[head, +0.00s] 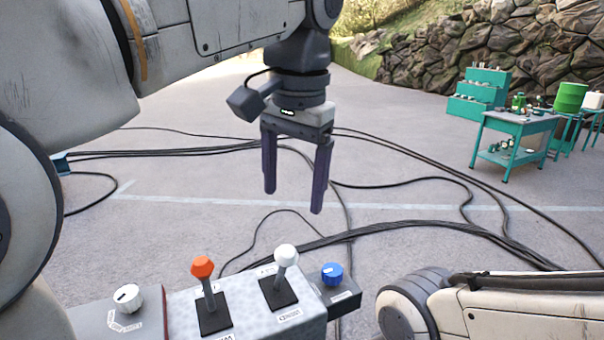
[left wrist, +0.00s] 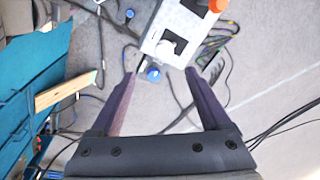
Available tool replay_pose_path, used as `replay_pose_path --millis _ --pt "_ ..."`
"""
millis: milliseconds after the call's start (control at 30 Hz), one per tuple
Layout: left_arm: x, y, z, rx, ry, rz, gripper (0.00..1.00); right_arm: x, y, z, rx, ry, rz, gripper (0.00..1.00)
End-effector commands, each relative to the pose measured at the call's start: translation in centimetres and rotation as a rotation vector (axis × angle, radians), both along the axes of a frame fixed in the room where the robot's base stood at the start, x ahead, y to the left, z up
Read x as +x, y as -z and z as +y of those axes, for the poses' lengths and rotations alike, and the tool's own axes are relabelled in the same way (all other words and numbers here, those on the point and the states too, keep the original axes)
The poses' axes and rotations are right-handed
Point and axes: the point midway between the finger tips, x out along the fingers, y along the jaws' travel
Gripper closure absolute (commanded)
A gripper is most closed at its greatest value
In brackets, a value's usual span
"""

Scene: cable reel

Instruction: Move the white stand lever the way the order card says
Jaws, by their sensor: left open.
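The white stand lever (head: 286,257) has a white ball knob on a short stem. It rises from a black slotted plate on the grey control box (head: 252,312). In the left wrist view the white lever (left wrist: 166,48) shows just beyond the fingertips. My left gripper (head: 293,202) is open and empty, pointing down, above and apart from the lever. Its two dark fingers (left wrist: 160,74) spread wide in the left wrist view. My right gripper is out of view. I see no readable order card; the small labels on the box are too small to read.
An orange lever (head: 202,268) stands left of the white one. A blue knob (head: 332,273) sits to its right, and a white dial (head: 127,297) at far left. Black cables (head: 430,228) cross the paved ground. A teal workbench (head: 517,124) stands far off at the right.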

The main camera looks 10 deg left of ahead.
Motion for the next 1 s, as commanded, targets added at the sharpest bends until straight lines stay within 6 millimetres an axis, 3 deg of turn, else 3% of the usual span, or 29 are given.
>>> replay_pose_path --millis 267,567,667,767,867,1000 --pt "-0.2 -2.2 -0.2 0.0 0.001 0.001 0.2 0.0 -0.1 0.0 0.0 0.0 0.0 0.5" --pt "-0.3 -2.2 -0.2 0.0 0.001 0.001 0.2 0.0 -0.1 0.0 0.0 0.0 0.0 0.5" --pt "-0.4 -1.2 -0.5 -0.003 0.011 0.005 0.2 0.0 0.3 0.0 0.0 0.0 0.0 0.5" --pt "-0.9 1.9 -1.3 -0.013 0.045 0.017 0.2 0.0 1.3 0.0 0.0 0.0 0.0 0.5" --pt "-2.2 7.0 -2.5 -0.033 0.096 0.034 0.2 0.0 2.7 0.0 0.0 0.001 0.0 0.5" --pt "-5.0 15.2 -4.0 -0.073 0.166 0.058 0.2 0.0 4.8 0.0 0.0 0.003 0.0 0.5"
